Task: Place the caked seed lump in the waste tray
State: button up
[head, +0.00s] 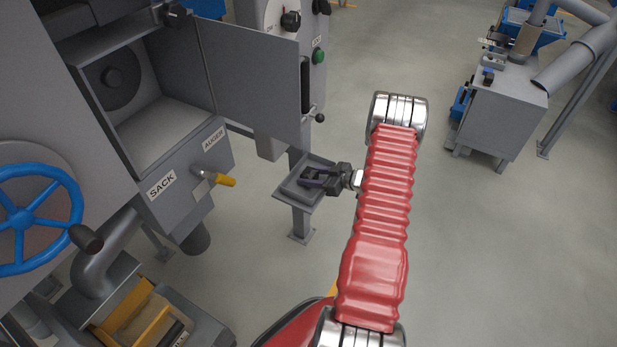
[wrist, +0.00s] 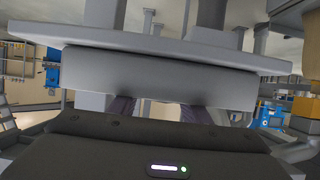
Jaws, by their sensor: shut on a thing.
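The waste tray (head: 287,190) is a small grey square tray on a post, below the open hatch door. My gripper (head: 311,182) reaches in from the right, with its dark fingers over the tray. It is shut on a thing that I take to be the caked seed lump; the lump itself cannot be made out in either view. In the wrist view a grey block with a wide plate (wrist: 160,78) fills the space ahead of my fingers and hides most of them. I cannot tell whether the lump touches the tray.
The open chamber (head: 165,130) at the left looks empty. Its grey door (head: 250,80) is swung open, near the tray. A yellow-handled lever (head: 222,181) and a blue handwheel (head: 25,217) stick out at the left.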

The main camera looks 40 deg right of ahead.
jog(key=shift+f, duration=0.35)
jog(key=shift+s+a+f, duration=0.1)
jog(key=shift+s+f, duration=0.05)
jog(key=shift+f, duration=0.25)
jog(key=o, duration=0.7)
jog(key=shift+c, duration=0.2)
jog(key=o, duration=0.4)
jog(key=shift+a+f, duration=0.1)
jog(key=shift+a, duration=0.05)
jog(key=shift+r, duration=0.5)
jog(key=v, duration=1.2)
jog(key=shift+d+r, duration=0.2)
jog(key=shift+r, duration=0.2)
